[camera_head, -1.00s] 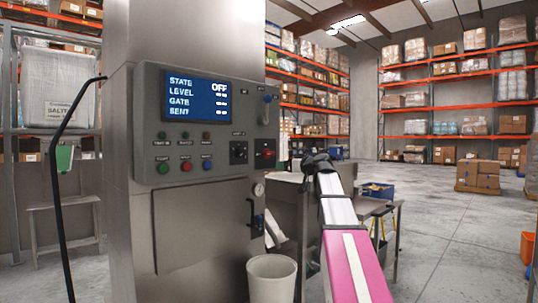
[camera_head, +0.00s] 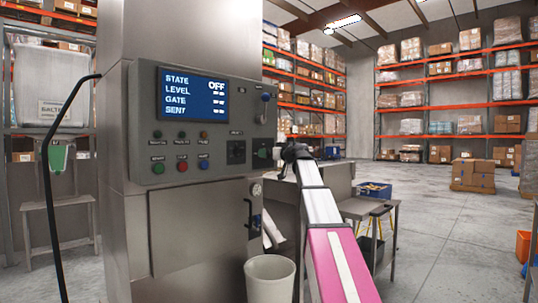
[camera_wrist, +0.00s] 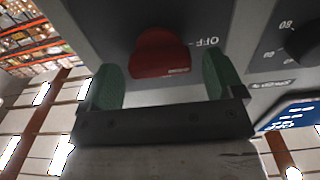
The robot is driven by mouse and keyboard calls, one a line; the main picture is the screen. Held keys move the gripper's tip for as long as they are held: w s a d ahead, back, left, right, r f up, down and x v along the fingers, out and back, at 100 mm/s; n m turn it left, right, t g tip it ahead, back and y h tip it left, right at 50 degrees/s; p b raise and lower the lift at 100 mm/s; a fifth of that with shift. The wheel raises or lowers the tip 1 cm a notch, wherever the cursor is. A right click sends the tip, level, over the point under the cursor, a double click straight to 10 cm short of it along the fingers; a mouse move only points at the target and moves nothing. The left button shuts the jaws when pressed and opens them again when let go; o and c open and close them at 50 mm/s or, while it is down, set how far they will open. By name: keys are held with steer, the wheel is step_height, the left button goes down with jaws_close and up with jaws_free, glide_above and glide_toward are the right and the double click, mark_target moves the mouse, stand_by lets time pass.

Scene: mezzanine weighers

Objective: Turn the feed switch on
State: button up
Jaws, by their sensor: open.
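The feed switch is likely the red knob (camera_wrist: 160,53) on the grey control panel (camera_head: 143,150); an OFF label is beside it in the wrist view. In the head view my gripper covers the knob. My gripper (camera_wrist: 162,78) is open, with its two green fingers on either side of the knob. There are gaps at both sides, and I cannot tell whether either finger touches it. The blue display (camera_head: 194,96) reads STATE OFF. In the head view my gripper (camera_head: 268,154) is at the panel's right edge.
A black dial (camera_head: 236,152) is just left of my gripper. Coloured buttons (camera_head: 181,164) line the panel below the display. A white bin (camera_head: 270,278) stands below, and a metal table (camera_head: 383,208) is behind my arm.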

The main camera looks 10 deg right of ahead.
steer(key=shift+w+a, duration=0.25)
steer(key=shift+w, duration=0.05)
steer(key=c, duration=0.9)
